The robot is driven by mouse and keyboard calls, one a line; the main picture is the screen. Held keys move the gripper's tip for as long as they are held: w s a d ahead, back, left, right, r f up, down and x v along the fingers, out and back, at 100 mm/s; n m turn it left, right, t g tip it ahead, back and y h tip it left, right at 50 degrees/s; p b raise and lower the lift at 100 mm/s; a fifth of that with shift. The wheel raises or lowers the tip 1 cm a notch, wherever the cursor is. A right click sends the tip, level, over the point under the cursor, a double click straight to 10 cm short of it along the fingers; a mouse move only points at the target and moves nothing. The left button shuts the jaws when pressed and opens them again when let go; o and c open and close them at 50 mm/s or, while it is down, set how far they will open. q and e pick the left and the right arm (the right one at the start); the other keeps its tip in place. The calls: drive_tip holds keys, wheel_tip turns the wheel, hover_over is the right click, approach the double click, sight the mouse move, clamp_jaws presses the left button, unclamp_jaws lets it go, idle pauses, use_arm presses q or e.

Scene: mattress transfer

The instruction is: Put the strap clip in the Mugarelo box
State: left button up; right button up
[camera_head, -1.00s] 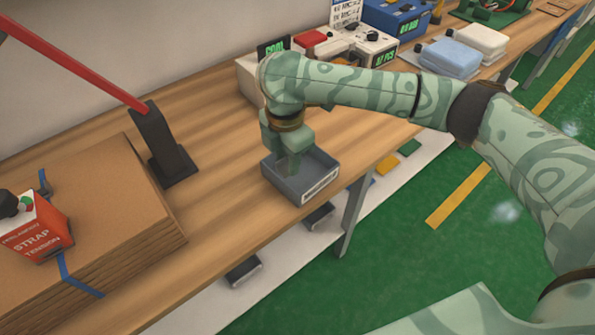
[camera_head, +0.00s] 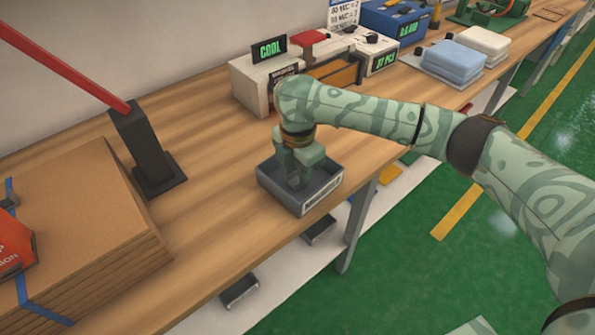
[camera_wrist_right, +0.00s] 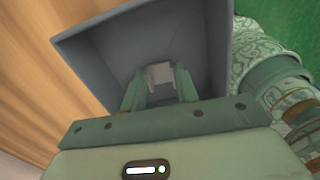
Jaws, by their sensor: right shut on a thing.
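A grey open-topped box (camera_head: 321,204) with a pale label on its front stands near the table's front edge. I cannot read the label, so I cannot confirm the Mugarelo name. My right gripper (camera_head: 297,182) points down into the box. The right wrist view shows its two fingers (camera_wrist_right: 160,88) shut on a small pale grey piece (camera_wrist_right: 160,74), which appears to be the strap clip. That piece is between the fingertips, inside the box walls (camera_wrist_right: 105,55). In the head view the gripper and box hide it. My left gripper is not in view.
A cardboard stack (camera_head: 75,215) with a blue strap and a red strap-tension device (camera_head: 14,250) is at the left. A black post (camera_head: 145,150) carries a red bar. Machines with displays (camera_head: 270,75) and folded cloths (camera_head: 455,60) stand behind. Bare table lies left of the box.

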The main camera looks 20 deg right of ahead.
sight(298, 180)
drive_tip(key=o, duration=1)
drive_tip(key=shift+f, duration=0.15)
drive_tip(key=shift+c, duration=0.2)
drive_tip(key=shift+r, duration=0.45)
use_arm(q)
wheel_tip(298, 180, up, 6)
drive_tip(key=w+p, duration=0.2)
drive_tip(key=p, duration=0.4)
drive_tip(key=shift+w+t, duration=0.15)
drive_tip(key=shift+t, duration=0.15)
use_arm(e)
wheel_tip(298, 180, up, 12)
drive_tip(key=shift+f, duration=0.25)
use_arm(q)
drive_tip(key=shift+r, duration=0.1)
